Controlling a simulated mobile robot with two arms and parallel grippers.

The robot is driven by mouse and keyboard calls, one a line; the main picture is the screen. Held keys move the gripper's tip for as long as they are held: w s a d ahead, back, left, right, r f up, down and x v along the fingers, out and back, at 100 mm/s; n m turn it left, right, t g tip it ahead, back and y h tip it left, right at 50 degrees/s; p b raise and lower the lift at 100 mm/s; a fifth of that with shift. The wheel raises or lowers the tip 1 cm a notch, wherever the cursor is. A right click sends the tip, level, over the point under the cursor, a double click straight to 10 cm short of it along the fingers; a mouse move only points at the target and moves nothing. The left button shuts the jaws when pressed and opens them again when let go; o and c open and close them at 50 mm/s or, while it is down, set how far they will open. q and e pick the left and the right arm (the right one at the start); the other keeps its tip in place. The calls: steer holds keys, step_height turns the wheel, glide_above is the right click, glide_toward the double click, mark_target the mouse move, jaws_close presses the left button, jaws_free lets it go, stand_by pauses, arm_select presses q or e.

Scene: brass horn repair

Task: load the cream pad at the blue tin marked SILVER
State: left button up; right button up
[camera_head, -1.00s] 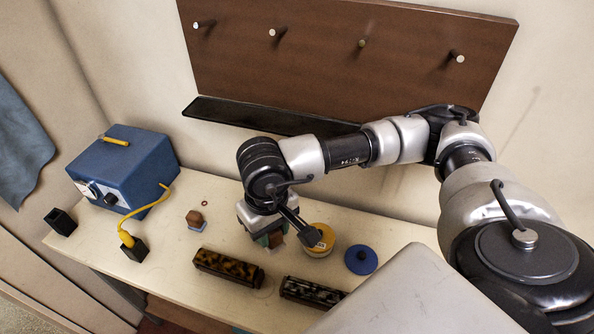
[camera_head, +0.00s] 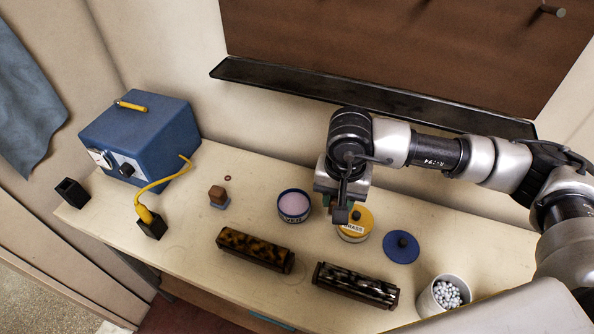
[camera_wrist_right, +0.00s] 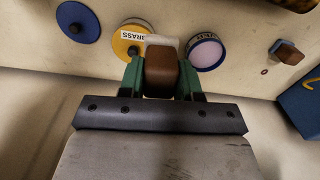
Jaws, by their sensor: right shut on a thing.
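The blue tin (camera_head: 294,205) stands open on the bench with a pale pinkish filling; its label is only partly legible. It also shows in the right wrist view (camera_wrist_right: 206,52). My right gripper (camera_head: 335,203) is just right of this tin, by the yellow tin. In the right wrist view its green fingers (camera_wrist_right: 161,82) are shut on a brown block (camera_wrist_right: 161,72) with the cream pad (camera_wrist_right: 162,42) at its far end. The pad is apart from the blue tin's opening in that view. My left gripper is not in view.
The yellow BRASS tin (camera_head: 354,231) is closed. A blue lid (camera_head: 401,247) lies right of it. A brown block with a blue pad (camera_head: 218,196) stands left. A white cup (camera_head: 444,296) holds small white balls.

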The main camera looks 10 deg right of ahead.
steer(key=w+a+f+m+p, duration=0.1)
steer(key=w+a+f+m, duration=0.15)
steer(key=w+m, duration=0.75)
steer(key=w+a+f+m+p, duration=0.2)
steer(key=a+m, duration=0.2)
steer(key=m, duration=1.4)
steer(key=shift+s+d+f+b, duration=0.1)
steer(key=shift+f+b, duration=2)
steer(key=shift+f, duration=1.05)
steer(key=shift+s+f+b, duration=0.1)
steer(key=shift+f+b, duration=0.4)
steer(key=shift+f, duration=0.05)
steer(key=shift+r, duration=0.15)
step_height(320, 180, up, 7)
steer(key=p, duration=0.4)
steer(key=shift+p, duration=0.35)
